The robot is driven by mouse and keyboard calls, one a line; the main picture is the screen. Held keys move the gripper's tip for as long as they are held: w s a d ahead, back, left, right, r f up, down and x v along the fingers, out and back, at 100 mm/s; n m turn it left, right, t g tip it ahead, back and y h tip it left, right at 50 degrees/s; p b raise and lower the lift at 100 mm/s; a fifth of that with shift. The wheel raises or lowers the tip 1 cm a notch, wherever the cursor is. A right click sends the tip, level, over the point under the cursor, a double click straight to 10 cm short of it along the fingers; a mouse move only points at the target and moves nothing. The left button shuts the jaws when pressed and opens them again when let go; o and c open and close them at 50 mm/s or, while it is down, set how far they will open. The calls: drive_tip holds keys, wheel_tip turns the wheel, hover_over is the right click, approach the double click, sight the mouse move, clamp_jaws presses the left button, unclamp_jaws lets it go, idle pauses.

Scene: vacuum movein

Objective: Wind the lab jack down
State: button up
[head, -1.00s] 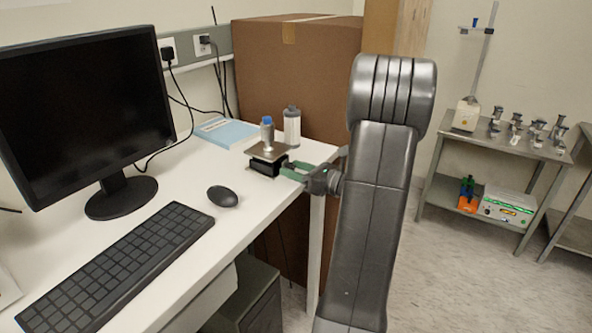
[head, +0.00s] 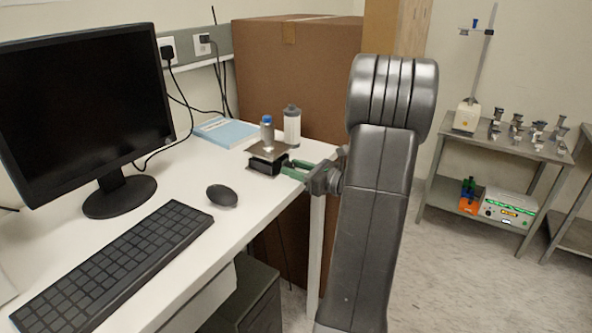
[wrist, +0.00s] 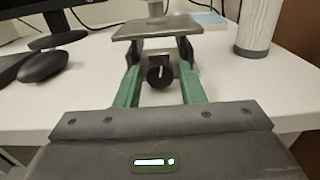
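The lab jack (head: 268,163) stands near the right edge of the white table, and a small blue-capped bottle (head: 267,134) stands upright on its top plate. In the wrist view the grey top plate (wrist: 157,27) shows above a dark round knob (wrist: 160,75) that faces me. My gripper (head: 290,169) reaches the jack from the right in the head view. In the wrist view the green fingers of my gripper (wrist: 160,70) are apart, one on each side of the knob, with visible gaps. The jack's lower part is partly hidden by the fingers and knob.
A white bottle (head: 292,126) stands just behind the jack, and a blue book (head: 227,132) lies behind it to the left. A mouse (head: 222,195), keyboard (head: 115,260) and monitor (head: 85,110) are further left. A large cardboard box (head: 300,75) stands behind the table.

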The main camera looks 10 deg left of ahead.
drive_tip(key=shift+o, duration=1)
drive_tip(key=v, duration=1.4)
drive_tip(key=shift+a, duration=0.1)
drive_tip(key=b, duration=0.4)
drive_tip(key=shift+d+f, duration=0.1)
drive_tip(key=shift+d, duration=0.15)
drive_tip(key=x, duration=0.4)
drive_tip(key=b+x, duration=0.1)
drive_tip(key=x, duration=0.8)
drive_tip(key=shift+a+r, duration=0.25)
drive_tip(key=shift+a, duration=0.1)
